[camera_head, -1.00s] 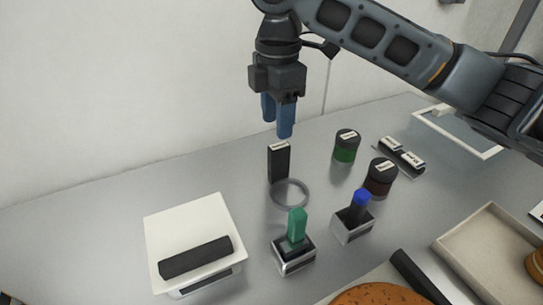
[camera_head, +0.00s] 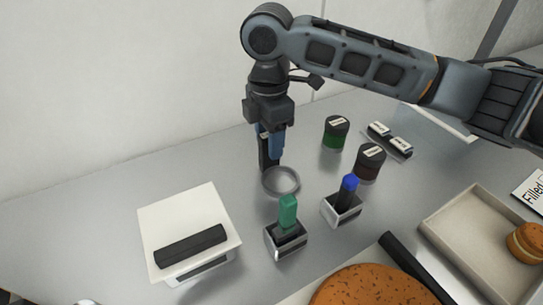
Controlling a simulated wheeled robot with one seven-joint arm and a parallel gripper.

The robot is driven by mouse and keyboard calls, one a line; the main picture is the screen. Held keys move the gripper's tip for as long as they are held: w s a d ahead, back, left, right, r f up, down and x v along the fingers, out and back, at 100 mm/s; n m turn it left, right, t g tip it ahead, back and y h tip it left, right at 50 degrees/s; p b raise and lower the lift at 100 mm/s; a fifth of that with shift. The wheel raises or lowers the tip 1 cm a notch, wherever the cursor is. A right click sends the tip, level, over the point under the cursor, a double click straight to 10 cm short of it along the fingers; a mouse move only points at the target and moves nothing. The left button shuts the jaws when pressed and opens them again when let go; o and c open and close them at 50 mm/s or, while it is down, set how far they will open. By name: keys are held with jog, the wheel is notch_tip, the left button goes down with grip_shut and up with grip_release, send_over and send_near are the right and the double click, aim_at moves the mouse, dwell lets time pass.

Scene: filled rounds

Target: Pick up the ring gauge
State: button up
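The ring gauge (camera_head: 281,181) is a grey metal ring lying flat on the grey table, near the middle of the view.
Green-handled (camera_head: 288,214) and blue-topped (camera_head: 349,188) pieces stand in metal holders in front of the ring. A white scale-like stand (camera_head: 164,225) bears a black bar at left. Green (camera_head: 335,131) and dark red (camera_head: 369,161) jars stand at right, near a beige tray (camera_head: 453,243).

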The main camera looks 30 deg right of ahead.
grip_shut()
dwell(0.3)
